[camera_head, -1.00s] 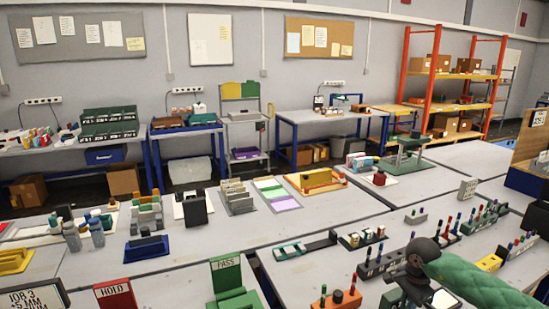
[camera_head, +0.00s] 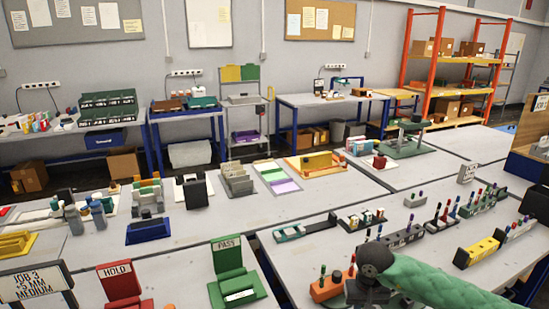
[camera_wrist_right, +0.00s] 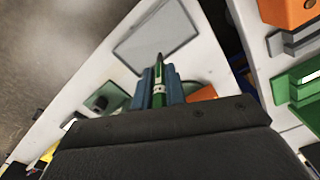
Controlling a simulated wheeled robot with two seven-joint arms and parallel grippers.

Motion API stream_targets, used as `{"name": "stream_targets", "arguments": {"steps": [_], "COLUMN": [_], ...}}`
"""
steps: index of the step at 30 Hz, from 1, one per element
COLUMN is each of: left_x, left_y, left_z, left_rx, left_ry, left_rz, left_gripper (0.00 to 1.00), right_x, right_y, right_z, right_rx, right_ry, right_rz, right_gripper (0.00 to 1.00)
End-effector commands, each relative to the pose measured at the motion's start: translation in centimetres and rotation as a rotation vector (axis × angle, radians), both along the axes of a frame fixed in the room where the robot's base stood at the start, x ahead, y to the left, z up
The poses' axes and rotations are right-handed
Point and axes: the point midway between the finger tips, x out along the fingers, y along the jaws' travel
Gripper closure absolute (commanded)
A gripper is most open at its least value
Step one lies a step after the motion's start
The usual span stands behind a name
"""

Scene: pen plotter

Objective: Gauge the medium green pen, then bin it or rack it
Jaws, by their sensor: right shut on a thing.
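My right gripper (camera_head: 366,291) is low at the front of the near table, just right of the orange block (camera_head: 327,289) with several pens in it. The right wrist view shows a dark green pen (camera_wrist_right: 158,94) with a pale band, point upward in the picture, between the blue-grey fingers of the gripper (camera_wrist_right: 160,88), shut on it. In the head view my arm hides the pen. The green PASS tray (camera_head: 237,288) and red HOLD tray (camera_head: 120,287) stand to the left. A sign (camera_head: 35,286) reads JOB 3, 5 MM, MEDIUM. My left gripper is out of view.
Dark pen racks (camera_head: 404,238) with coloured pens stand beyond my right arm, with a yellow block (camera_head: 475,252) to their right. Table between the PASS tray and the orange block is clear.

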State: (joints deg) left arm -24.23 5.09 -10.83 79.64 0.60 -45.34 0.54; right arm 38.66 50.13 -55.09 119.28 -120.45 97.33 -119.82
Motion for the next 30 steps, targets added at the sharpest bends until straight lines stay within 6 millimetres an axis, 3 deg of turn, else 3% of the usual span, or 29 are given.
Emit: {"name": "stream_targets", "arguments": {"steps": [2, 6, 30], "left_x": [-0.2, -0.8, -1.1], "left_y": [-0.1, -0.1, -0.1], "left_z": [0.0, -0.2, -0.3], "left_rx": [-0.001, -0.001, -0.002], "left_ry": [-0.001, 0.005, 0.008], "left_rz": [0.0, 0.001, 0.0], "left_gripper": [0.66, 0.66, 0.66], "right_x": [-0.5, 0.0, 0.3], "right_y": [1.9, 3.1, 3.1], "right_z": [0.2, 0.7, 1.2], "right_rx": [0.002, 0.001, 0.0], "right_ry": [-0.002, -0.001, 0.001], "right_rz": [0.038, 0.053, 0.051], "right_gripper": [1.0, 1.0, 1.0]}}
